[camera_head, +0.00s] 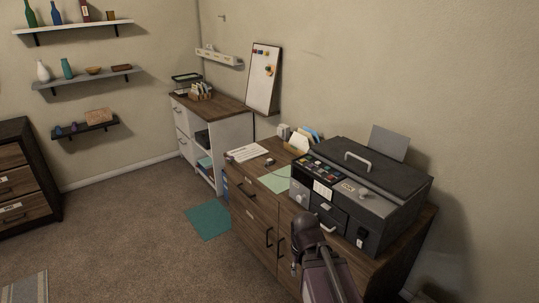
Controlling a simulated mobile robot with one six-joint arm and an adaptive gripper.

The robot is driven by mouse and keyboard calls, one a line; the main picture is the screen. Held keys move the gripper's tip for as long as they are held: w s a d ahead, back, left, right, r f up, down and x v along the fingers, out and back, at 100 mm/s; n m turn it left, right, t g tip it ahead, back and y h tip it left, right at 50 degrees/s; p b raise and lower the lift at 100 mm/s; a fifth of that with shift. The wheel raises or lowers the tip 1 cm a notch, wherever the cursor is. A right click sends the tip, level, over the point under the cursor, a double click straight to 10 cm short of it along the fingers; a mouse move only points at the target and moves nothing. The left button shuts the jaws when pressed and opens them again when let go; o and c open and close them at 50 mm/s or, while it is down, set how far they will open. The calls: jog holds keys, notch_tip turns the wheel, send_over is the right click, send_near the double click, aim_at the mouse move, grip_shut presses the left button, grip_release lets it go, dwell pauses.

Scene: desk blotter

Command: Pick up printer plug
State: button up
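I cannot make out the printer plug for certain. The printer (375,200), a large dark grey machine with a lid handle and a coloured button panel, stands on the wooden cabinet at the right. My arm rises from the bottom edge in front of the cabinet. Its fingers are not visible.
The wooden cabinet (255,212) holds papers and a green sheet (275,179) left of the printer. A whiteboard (263,79) leans behind, beside a white shelf unit (233,140). A teal mat (208,221) lies on the carpet. The floor at left centre is clear.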

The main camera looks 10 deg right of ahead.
notch_tip(320, 180, up, 12)
jog(key=p, duration=1)
jog(key=shift+p, duration=0.3)
